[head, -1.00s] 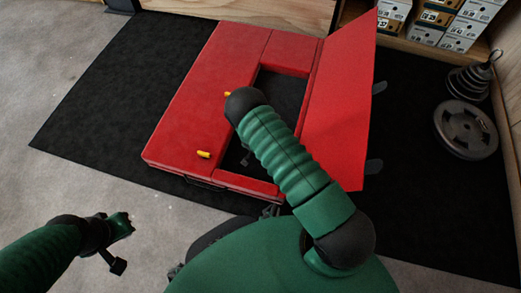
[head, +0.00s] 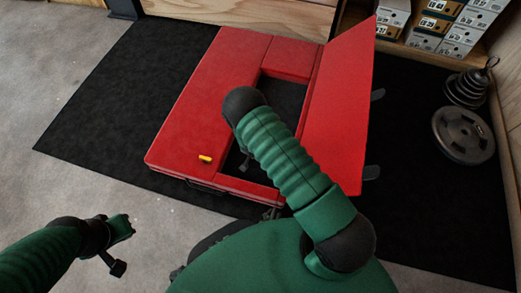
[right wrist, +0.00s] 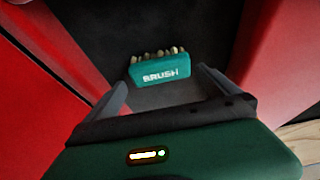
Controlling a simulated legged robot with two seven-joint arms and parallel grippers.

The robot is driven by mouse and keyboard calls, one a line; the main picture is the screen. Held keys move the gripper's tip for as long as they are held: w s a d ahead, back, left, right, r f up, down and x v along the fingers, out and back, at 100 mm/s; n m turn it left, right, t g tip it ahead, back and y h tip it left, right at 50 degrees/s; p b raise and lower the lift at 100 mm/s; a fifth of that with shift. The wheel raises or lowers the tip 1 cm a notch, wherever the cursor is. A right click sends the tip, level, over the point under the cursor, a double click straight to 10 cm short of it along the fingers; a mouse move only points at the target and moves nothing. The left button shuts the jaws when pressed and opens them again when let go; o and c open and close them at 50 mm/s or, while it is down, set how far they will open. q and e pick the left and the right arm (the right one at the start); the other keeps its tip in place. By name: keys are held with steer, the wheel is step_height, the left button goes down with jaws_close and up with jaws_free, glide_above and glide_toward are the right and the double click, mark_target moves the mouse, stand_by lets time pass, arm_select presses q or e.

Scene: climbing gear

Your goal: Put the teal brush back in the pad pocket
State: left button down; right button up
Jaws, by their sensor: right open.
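The teal brush (right wrist: 160,70), marked "BRUSH", shows in the right wrist view with tan bristles along its top edge. It is over the dark pocket floor, between red walls. My right gripper (right wrist: 161,83) is open and empty, with the brush in line with the gap between its fingertips. In the head view my right arm covers most of that gripper and the brush is not visible. The red pad (head: 195,115) lies open, with a rectangular dark pocket (head: 285,98) and its flap (head: 340,110) raised on the right. My left gripper (head: 118,250) is low at the left, away from the pad.
A yellow item (head: 205,158) lies on the pad's near left part. Shoe boxes (head: 450,25) fill a shelf behind. The mat left of the pad is clear.

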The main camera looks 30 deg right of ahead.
steer(key=s+a+r+n+y+p, duration=0.1)
steer(key=a+r+n, duration=0.15)
steer(key=r, duration=0.55)
steer(key=s+a+r+n+y+p, duration=0.15)
steer(key=a+r, duration=0.25)
steer(key=r, duration=0.5)
steer(key=s+a+r+n+y, duration=0.1)
steer(key=a+r, duration=0.2)
steer(key=r, duration=0.5)
arm_select(q)
steer(key=v, duration=0.2)
steer(key=w+v, duration=0.1)
steer(key=v, duration=0.1)
steer(key=shift+r, duration=0.3)
arm_select(e)
steer(key=s+r+n, duration=0.5)
steer(key=s+r, duration=0.5)
steer(key=s, duration=0.1)
steer(key=shift+s+a+r, duration=0.2)
steer(key=shift+a, duration=0.1)
steer(key=shift+d, duration=0.1)
